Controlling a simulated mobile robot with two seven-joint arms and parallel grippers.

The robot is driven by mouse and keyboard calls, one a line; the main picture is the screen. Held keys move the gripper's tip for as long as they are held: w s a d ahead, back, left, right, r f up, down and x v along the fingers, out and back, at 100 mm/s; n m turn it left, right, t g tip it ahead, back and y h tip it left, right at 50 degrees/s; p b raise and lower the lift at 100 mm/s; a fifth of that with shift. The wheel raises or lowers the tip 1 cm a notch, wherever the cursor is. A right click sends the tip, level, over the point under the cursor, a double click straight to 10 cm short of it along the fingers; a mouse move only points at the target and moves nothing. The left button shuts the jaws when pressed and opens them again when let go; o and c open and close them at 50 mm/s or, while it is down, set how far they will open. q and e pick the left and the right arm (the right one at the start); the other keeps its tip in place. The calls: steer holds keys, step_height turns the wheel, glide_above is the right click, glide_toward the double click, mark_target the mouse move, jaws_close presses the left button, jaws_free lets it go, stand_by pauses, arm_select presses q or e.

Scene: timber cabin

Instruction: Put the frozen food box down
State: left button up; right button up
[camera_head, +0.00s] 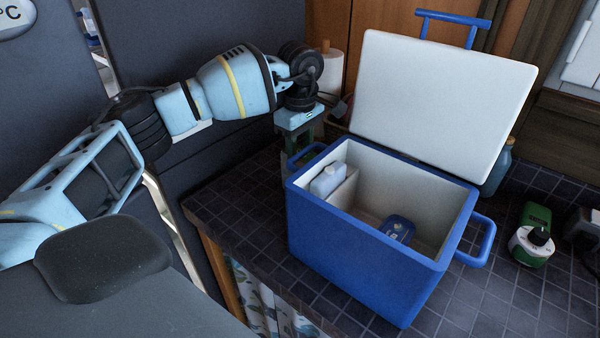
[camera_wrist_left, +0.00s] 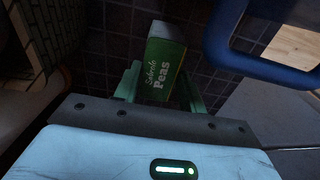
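The frozen food box (camera_wrist_left: 163,65) is green with a pale end and reads "Peas" in the left wrist view. It sits between the two green fingers of my left gripper (camera_wrist_left: 160,88), which look closed against its sides. In the head view my left gripper (camera_head: 299,146) points down over the tiled counter, just beyond the left side of the blue cooler. The box cannot be made out clearly there. I cannot tell whether its underside touches the counter. My right gripper is not in view.
A paper roll (camera_head: 331,70) stands behind. A green-and-white device (camera_head: 531,246) is at right.

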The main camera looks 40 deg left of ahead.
arm_select(q)
jaws_close()
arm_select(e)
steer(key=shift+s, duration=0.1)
arm_select(q)
steer(key=shift+r, duration=0.1)
